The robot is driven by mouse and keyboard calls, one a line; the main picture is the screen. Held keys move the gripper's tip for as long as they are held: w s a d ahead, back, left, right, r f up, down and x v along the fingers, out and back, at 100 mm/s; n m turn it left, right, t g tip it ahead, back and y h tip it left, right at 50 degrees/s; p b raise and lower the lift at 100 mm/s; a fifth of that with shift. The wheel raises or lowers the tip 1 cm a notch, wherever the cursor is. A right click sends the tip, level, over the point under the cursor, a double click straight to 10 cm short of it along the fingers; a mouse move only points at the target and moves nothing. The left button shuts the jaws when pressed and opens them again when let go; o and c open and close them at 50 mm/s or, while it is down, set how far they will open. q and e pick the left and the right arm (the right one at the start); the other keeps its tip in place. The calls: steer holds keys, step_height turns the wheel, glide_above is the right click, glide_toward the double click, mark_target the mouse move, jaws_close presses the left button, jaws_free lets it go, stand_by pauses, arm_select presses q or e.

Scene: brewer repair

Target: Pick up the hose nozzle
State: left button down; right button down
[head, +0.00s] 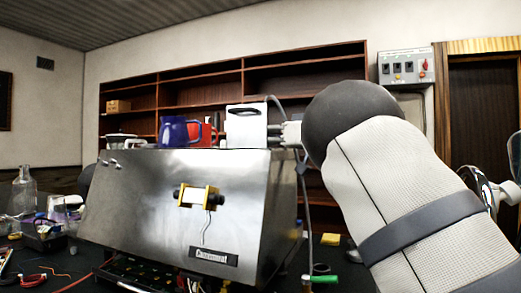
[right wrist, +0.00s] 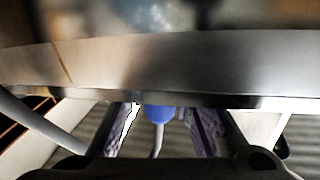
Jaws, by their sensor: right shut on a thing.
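In the right wrist view, a blue piece (right wrist: 158,112) with a thin pale hose (right wrist: 155,145) running from it sits between the two fingers of my right gripper (right wrist: 165,128). I take it to be the hose nozzle. The gripper is shut on it; the dark patterned fingers stand on either side. In the head view my large right arm covers much of the right side, and the nozzle cannot be made out. A thin grey hose (head: 275,101) curves up behind the steel brewer box (head: 150,195). My left gripper is not in view.
A glass bottle (head: 24,188) and clutter lie at the left. A green-handled thing (head: 325,279) lies low right of the brewer. Shelves (head: 190,88) stand behind.

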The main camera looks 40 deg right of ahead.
step_height(320, 180, up, 10)
steer(key=shift+r, duration=0.1)
stand_by(0.4)
